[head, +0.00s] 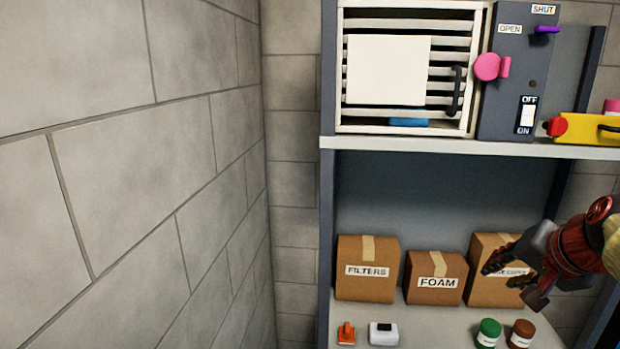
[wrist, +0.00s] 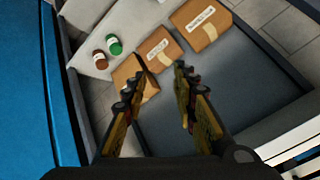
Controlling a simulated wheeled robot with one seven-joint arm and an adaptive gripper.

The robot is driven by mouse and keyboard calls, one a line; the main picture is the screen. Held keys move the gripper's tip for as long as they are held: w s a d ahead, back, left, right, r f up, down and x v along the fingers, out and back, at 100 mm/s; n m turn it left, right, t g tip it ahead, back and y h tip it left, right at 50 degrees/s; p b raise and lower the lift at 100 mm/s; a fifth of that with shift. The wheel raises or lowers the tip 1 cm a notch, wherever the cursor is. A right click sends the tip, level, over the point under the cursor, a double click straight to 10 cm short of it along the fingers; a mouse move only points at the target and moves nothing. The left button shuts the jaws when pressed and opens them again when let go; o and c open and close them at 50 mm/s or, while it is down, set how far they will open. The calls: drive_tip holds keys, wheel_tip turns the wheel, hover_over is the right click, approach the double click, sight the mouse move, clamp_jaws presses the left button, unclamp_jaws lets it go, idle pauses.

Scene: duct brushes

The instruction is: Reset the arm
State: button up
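My gripper (head: 512,281) is at the right of the head view, in front of the rightmost cardboard box (head: 483,293) and partly covering its label. In the wrist view the two fingers of my gripper (wrist: 158,75) stand apart with nothing between them. The gripper is open and empty. My arm comes in from the right edge of the head view.
The lower shelf holds the FILTERS box (head: 367,285), FOAM box (head: 436,290), green jar (head: 488,333), brown jar (head: 522,334), orange item (head: 346,334) and white item (head: 384,334). Above are a louvred vent (head: 470,28), switch panel (head: 508,80) and yellow item (head: 585,128).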

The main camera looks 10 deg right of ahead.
drive_tip(key=s+a+f+n+g+b, duration=0.1)
drive_tip(key=s+a+f+n+b, duration=0.2)
drive_tip(key=a+f, duration=0.4)
drive_tip(key=s+a+f+n+g+y+b, duration=0.1)
drive_tip(key=s+a+f+n+b, duration=0.3)
drive_tip(key=f, duration=0.9)
drive_tip(key=s+a+f+n+y+b, duration=0.1)
drive_tip(key=s+a+f+n+b, duration=0.2)
drive_tip(key=s+a+f, duration=0.3)
drive_tip(key=a+f+b, duration=0.1)
drive_tip(key=a+f, duration=0.3)
drive_tip(key=a, duration=0.1)
drive_tip(key=shift+s+a+n+g, duration=0.2)
drive_tip(key=shift+s+n+g, duration=0.1)
drive_tip(key=shift+g, duration=0.1)
drive_tip(key=shift+c, duration=0.3)
